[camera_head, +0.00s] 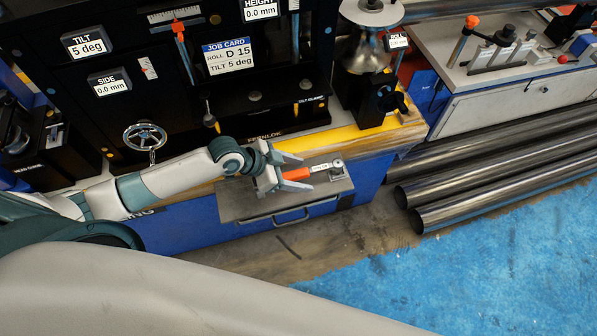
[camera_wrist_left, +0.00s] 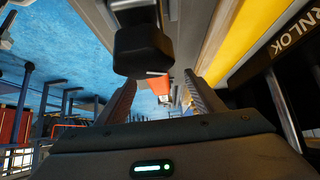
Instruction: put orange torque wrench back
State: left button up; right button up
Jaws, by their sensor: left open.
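The orange torque wrench (camera_head: 296,174) lies along the grey shelf top (camera_head: 240,200) at the front of the machine, with its metal head (camera_head: 337,165) to the right. My left gripper (camera_head: 305,173) is open, its two fingers on either side of the orange handle in the head view. In the left wrist view the orange handle (camera_wrist_left: 160,86) shows between the open fingers (camera_wrist_left: 160,80). No finger visibly closes on it, and I cannot tell the height gap. My right gripper is not in view.
The black machine with its job card (camera_head: 228,57) and handwheel (camera_head: 145,136) stands behind my left arm. Dark metal tubes (camera_head: 490,187) lie on the floor at right. A white-topped bench (camera_head: 520,85) stands behind them. The blue floor (camera_head: 480,270) in front is clear.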

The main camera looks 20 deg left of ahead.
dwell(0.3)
pick_arm(q)
jog(key=shift+r, duration=0.1)
jog(key=shift+p+v, duration=0.7)
jog(key=shift+v, duration=0.3)
jog(key=shift+p+v, duration=1.15)
jog(key=shift+v, duration=0.8)
jog(key=shift+a, duration=0.1)
jog(key=shift+s, duration=0.1)
